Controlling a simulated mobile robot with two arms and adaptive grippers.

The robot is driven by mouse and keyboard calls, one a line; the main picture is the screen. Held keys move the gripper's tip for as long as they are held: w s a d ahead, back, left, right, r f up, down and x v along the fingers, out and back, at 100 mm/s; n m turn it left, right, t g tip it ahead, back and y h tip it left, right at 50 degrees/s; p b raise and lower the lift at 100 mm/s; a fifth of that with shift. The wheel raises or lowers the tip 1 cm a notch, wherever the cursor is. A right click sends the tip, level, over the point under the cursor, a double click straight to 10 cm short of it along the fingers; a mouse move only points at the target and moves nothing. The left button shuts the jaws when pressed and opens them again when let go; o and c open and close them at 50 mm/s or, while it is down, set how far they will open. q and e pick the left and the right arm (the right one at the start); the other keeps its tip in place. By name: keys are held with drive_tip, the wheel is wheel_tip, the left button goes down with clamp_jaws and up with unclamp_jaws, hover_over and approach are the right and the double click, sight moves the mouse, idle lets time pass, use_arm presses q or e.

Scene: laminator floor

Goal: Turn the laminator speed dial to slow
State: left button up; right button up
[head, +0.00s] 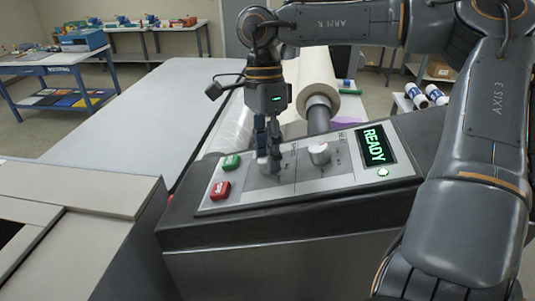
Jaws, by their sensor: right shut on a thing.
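The laminator's sloped control panel (225,203) is in the middle of the head view. My right gripper (268,158) points down over the panel's left dial (268,168) and is shut on it. The fingers hide most of that dial, so its pointer and setting cannot be read. A second pale round dial (319,153) stands free just to the right. A green display (374,145) reads READY. My left gripper is not in view.
A green button (231,162) and a red button (220,190) sit left of the gripper. A large film roll (318,75) is behind the panel. A wide pale table (130,125) extends left. My right arm fills the right side.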

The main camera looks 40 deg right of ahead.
drive_tip(key=shift+w+n+g, duration=0.15)
drive_tip(key=shift+n+g, duration=0.35)
drive_tip(key=shift+n, duration=1.2)
drive_tip(key=o, duration=1.2)
drive_tip(key=shift+c, duration=0.2)
drive_tip(key=shift+d+r, duration=0.1)
drive_tip(key=v, duration=1.1)
drive_tip(key=shift+w+r, duration=0.3)
